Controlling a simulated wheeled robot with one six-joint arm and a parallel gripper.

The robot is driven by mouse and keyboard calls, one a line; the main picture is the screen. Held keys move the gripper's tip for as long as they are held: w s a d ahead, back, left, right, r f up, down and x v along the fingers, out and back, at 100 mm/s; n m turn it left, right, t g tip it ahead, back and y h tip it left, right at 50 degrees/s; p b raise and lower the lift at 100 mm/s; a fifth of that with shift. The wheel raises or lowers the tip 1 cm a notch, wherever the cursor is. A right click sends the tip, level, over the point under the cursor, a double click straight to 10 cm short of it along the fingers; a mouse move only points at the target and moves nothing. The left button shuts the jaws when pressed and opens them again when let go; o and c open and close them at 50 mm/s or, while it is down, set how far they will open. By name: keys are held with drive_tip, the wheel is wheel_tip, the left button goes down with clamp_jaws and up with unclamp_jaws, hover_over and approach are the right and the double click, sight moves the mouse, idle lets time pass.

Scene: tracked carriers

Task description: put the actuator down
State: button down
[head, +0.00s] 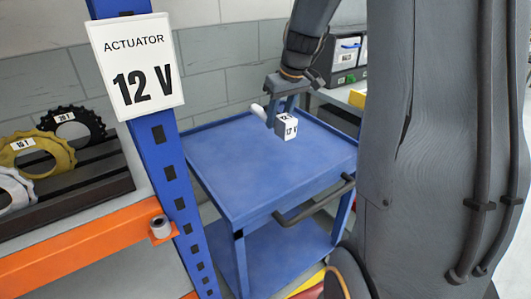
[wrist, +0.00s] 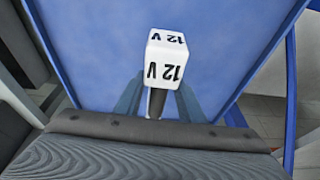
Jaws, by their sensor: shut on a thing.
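The actuator (head: 287,127) is a small white-and-grey block marked 12 V with a light rod end at its left. My gripper (head: 279,112) is shut on it and points down over the blue cart's top (head: 235,180). In the wrist view the actuator (wrist: 165,62) shows two 12 V faces, and its dark shaft sits between my fingers (wrist: 158,100). The blue cart top (wrist: 100,50) lies behind it. I cannot tell for sure whether the actuator touches the cart top or hangs above it.
A blue rack post (head: 165,150) with an ACTUATOR 12 V sign (head: 135,65) stands at the left. Beside it are toothed rings (head: 48,150) in a dark holder and an orange beam (head: 90,248). The cart has a dark handle (head: 315,203). Its top is otherwise bare.

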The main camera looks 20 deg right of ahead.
drive_tip(key=shift+d+f, duration=0.1)
drive_tip(key=shift+d, duration=0.15)
drive_tip(key=shift+f, duration=0.35)
drive_tip(key=shift+d+f, duration=0.1)
drive_tip(key=shift+f, duration=4.4)
drive_tip(key=shift+f, duration=0.1)
drive_tip(key=c, duration=1.2)
unclamp_jaws()
drive_tip(key=shift+o, duration=0.2)
